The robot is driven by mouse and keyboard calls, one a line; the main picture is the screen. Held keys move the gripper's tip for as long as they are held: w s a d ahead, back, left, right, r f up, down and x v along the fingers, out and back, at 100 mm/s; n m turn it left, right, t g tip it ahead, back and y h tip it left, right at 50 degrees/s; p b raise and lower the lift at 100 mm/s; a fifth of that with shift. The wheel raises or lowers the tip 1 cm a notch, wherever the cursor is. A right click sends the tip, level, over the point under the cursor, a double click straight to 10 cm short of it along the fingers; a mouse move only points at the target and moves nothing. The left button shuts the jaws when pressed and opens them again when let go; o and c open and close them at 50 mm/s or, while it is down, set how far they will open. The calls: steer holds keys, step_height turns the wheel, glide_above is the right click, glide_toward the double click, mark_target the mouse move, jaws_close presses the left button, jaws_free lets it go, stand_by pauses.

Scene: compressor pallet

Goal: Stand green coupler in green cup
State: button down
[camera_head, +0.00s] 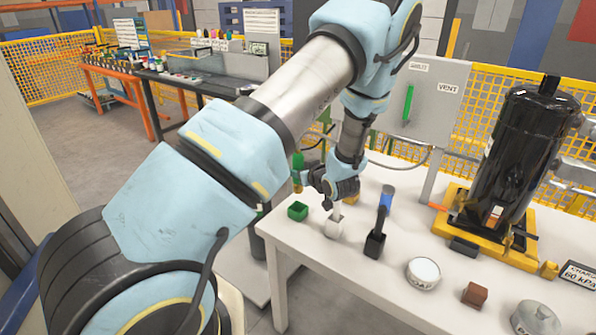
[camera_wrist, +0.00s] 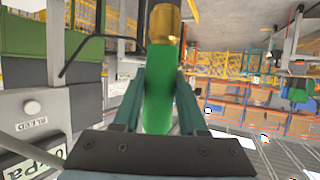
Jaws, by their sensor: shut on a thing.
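The green coupler (camera_wrist: 160,95) has a green body and a brass end. In the wrist view it lies between the two fingers of my gripper (camera_wrist: 157,100), which is shut on it. In the head view the green coupler (camera_head: 297,162) looks about upright, brass end down, at the left of my gripper (camera_head: 304,177). The green cup (camera_head: 298,211) is a small square holder at the table's left corner. The coupler shows above the cup in the picture, with a gap between them; its exact depth over the cup I cannot tell.
A white cup (camera_head: 333,227) stands right of the green one. A black cup (camera_head: 374,245) holds a blue-topped coupler (camera_head: 386,198). A round white pot (camera_head: 423,272), a brown block (camera_head: 475,295) and a black compressor (camera_head: 515,150) on a yellow pallet are farther right.

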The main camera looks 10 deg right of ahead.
steer(key=shift+f+b, duration=3.45)
steer(key=shift+f, duration=1.15)
steer(key=shift+f+b, duration=0.45)
steer(key=shift+f, duration=0.15)
steer(key=shift+c, duration=1.9)
jaws_free()
steer(key=shift+s, duration=0.1)
steer(key=b+v, duration=0.2)
steer(key=v, duration=0.8)
steer(key=shift+s+r, duration=0.15)
steer(key=shift+s, duration=0.15)
steer(key=shift+d, duration=0.1)
